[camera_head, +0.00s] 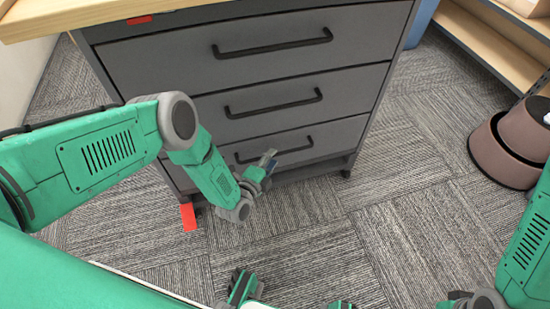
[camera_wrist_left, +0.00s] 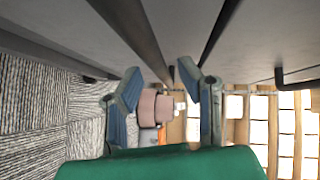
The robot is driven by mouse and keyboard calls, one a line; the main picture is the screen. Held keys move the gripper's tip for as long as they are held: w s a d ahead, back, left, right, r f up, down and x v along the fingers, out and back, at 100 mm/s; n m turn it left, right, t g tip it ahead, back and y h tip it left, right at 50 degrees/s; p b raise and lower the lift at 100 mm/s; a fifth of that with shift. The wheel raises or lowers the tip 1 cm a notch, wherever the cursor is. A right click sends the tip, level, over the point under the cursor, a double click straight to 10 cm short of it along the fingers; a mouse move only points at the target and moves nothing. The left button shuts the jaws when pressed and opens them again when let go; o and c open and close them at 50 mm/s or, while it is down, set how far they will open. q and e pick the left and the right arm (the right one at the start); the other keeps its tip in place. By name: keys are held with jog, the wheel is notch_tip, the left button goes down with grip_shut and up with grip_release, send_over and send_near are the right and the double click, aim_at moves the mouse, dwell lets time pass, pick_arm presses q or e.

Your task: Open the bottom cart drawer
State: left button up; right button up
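The grey cart (camera_head: 173,67) has several stacked drawers with black bar handles. The bottom drawer (camera_head: 335,137) looks closed, its front in line with those above. Its handle (camera_head: 285,151) is partly behind my left gripper. My left gripper (camera_head: 269,160) is at the left part of that handle. In the left wrist view, the left gripper's fingers (camera_wrist_left: 158,75) are spread apart, with a dark bar (camera_wrist_left: 137,38), seemingly the bottom handle, running between them. Contact cannot be told.
The middle drawer's handle (camera_head: 274,103) and top handle (camera_head: 273,44) are above. A wooden top (camera_head: 85,12) overhangs the cart. A brown round stool-like object (camera_head: 508,150) and wooden shelves (camera_head: 480,38) stand right. A red piece (camera_head: 189,217) is by the cart's lower left. Carpet in front is clear.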

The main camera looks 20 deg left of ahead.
pick_arm(q)
jog(key=shift+x, duration=1.1)
grip_shut()
jog(key=shift+a, duration=0.1)
